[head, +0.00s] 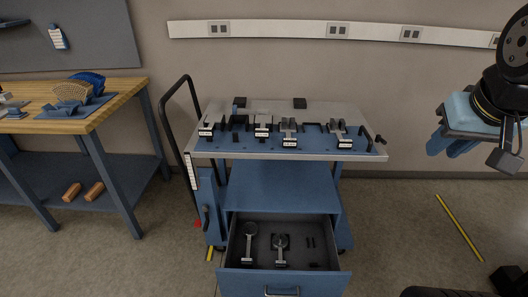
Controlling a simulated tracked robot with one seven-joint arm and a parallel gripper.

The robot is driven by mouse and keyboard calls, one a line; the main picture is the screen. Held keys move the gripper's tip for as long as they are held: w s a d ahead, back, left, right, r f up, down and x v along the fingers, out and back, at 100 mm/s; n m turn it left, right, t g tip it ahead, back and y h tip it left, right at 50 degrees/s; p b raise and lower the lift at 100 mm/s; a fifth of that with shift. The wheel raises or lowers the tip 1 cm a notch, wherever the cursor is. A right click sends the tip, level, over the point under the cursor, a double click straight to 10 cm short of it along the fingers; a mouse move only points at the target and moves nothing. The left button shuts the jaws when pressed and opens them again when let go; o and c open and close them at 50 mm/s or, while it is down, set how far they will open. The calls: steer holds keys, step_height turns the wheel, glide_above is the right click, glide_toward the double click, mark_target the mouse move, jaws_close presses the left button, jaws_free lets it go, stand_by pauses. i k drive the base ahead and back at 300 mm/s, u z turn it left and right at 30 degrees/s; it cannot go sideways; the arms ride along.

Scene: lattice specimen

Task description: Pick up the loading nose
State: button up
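Several small metal fixtures with white labels sit on the blue top of a cart (305,143): one at the left (207,128), one near the middle (262,127), one right of it (288,133) and one at the right (340,133). Two more metal pieces with round dark heads lie in the cart's open drawer, one left (249,240) and one right (280,246). The labels are too small to read, so I cannot tell which piece is the loading nose. My gripper (447,147), with blue fingers, hangs at the right, well apart from the cart. I see nothing held in it; its opening is unclear.
The drawer (283,281) sticks out at the cart's front. A black handle (170,135) rises at its left. A wooden workbench (105,105) stands left. Floor right of the cart is mostly clear.

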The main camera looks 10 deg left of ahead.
mark_target(235, 110)
steer(key=u, duration=0.95)
steer(key=i, duration=0.1)
steer(key=z, duration=2.6)
steer(key=k, duration=1.05)
steer(key=u, duration=1.9)
